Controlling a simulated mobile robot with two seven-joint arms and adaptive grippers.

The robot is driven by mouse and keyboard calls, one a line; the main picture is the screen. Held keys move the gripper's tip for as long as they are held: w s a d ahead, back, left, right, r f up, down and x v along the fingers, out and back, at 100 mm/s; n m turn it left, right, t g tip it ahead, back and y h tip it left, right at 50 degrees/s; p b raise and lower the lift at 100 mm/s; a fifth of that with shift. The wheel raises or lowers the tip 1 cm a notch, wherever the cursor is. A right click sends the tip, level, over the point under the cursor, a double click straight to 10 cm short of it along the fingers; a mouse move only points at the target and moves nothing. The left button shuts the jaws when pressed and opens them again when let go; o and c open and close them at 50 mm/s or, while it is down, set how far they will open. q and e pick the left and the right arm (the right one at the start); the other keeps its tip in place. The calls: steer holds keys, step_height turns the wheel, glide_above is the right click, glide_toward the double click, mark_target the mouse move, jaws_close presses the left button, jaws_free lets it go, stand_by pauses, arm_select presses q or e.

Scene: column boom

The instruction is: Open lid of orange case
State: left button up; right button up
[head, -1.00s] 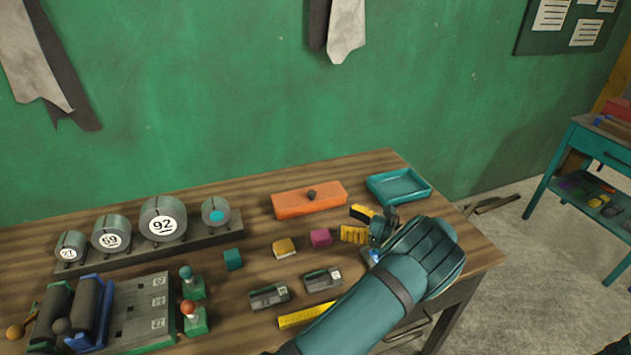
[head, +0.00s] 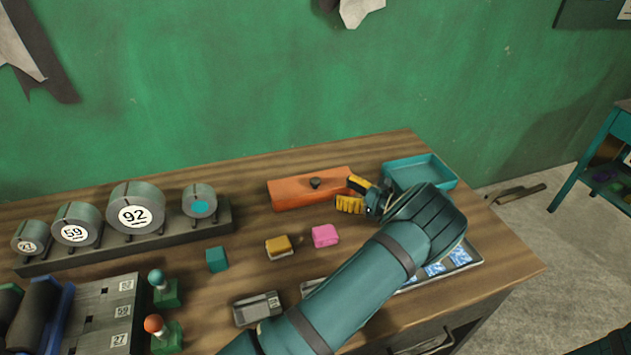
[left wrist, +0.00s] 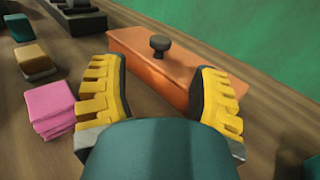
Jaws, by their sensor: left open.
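The orange case (head: 290,195) lies closed near the back of the wooden table, with a dark round knob (head: 315,183) on its lid. In the left wrist view the case (left wrist: 150,63) and its knob (left wrist: 160,44) show ahead, beyond the fingertips. My left gripper (head: 354,194) is open and empty at the right end of the case. Its yellow fingers (left wrist: 160,92) stand apart, and the knob lies farther off between them in the picture. Whether a finger touches the case I cannot tell. My right gripper does not show clearly.
A teal tray (head: 420,172) stands right of the case. A pink block (head: 325,236), a yellow-topped block (head: 279,247) and a teal block (head: 217,259) lie in front. A rack of numbered cylinders (head: 136,210) is at left. A tray with blue-patterned pieces (head: 460,258) is partly behind my forearm.

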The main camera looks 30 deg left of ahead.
mark_target(315, 180)
arm_select(q)
steer(key=a, duration=0.9)
steer(key=shift+s+a, duration=0.15)
steer(key=shift+s, duration=0.15)
jaws_close()
